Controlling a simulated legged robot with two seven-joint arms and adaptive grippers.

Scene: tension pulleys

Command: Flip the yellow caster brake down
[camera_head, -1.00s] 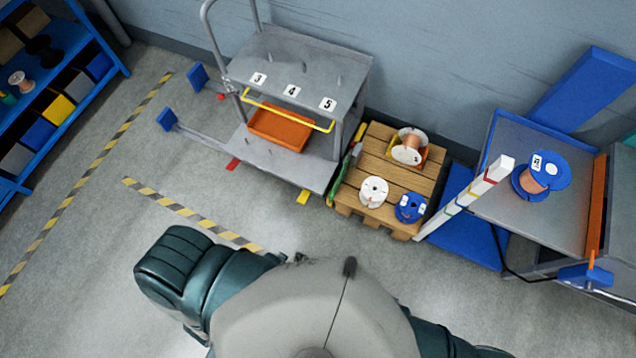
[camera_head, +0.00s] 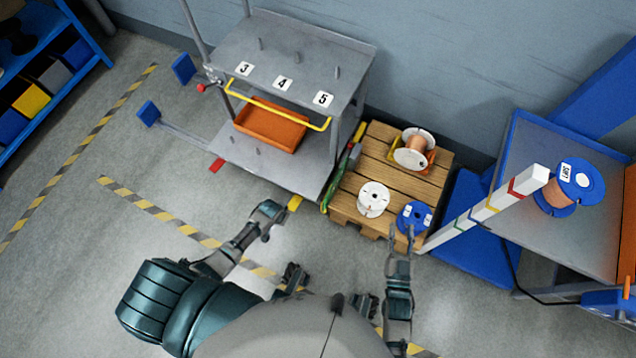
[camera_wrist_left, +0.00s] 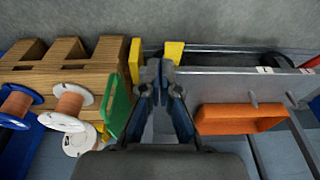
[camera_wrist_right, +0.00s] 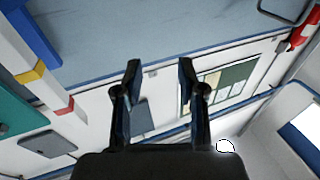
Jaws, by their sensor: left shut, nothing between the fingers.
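The yellow caster brake (camera_head: 295,203) is a small tab at the near right foot of the grey cart (camera_head: 290,172). It also shows in the left wrist view (camera_wrist_left: 174,52), just beyond the fingertips. My left gripper (camera_head: 272,212) is shut and empty, close to the left of the tab in the head view. I cannot tell whether it touches the tab. My right gripper (camera_head: 401,238) is open and empty, in front of the pallet's near right corner; its spread fingers show in the right wrist view (camera_wrist_right: 159,68).
A red tab (camera_head: 217,165) sits at the cart's left foot. The cart holds an orange bin (camera_head: 270,128). A wooden pallet (camera_head: 352,197) with spools stands close on its right, beside a striped post (camera_head: 480,215). Floor in front of the cart is open.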

